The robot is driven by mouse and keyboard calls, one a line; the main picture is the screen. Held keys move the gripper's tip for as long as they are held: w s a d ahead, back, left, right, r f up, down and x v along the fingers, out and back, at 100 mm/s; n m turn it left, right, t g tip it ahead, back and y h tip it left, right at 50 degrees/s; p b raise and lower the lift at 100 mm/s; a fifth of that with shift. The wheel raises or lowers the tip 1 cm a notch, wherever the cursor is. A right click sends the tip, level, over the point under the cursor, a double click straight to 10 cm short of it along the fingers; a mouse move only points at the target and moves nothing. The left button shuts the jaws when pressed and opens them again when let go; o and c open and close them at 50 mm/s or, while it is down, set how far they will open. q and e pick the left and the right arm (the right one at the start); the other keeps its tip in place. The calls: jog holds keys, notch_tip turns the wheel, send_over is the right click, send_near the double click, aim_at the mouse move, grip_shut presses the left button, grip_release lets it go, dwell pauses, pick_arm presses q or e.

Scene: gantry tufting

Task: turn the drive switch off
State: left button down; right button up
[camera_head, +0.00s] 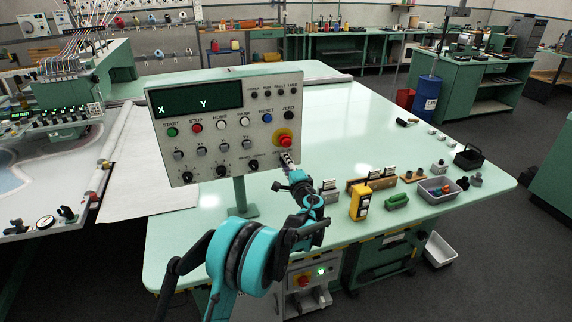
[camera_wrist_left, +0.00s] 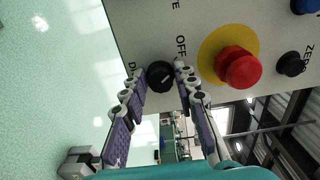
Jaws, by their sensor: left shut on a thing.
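The control panel (camera_head: 243,134) stands on a post, with a dark X/Y display, rows of buttons and a red stop button (camera_head: 284,140) on a yellow ring. My left gripper (camera_head: 286,160) is at the panel's lower right corner, below the red button. In the left wrist view, the drive switch (camera_wrist_left: 160,76) is a round black knob with a pale mark, beside printed "OFF" lettering. The left gripper (camera_wrist_left: 158,80) has one finger on each side of it and is shut on it. In the head view the gripper hides the knob. My right gripper is not in view.
The red button (camera_wrist_left: 238,67) is close to the right finger. The pale green table (camera_head: 350,115) is mostly clear behind the panel. A yellow pendant (camera_head: 361,203), a green block (camera_head: 397,201) and a grey bin (camera_head: 438,190) stand along its front right.

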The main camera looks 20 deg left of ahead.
pick_arm(q)
jog(key=c, duration=1.2)
grip_release()
jog(key=shift+o, duration=0.2)
jog(key=v, duration=1.2)
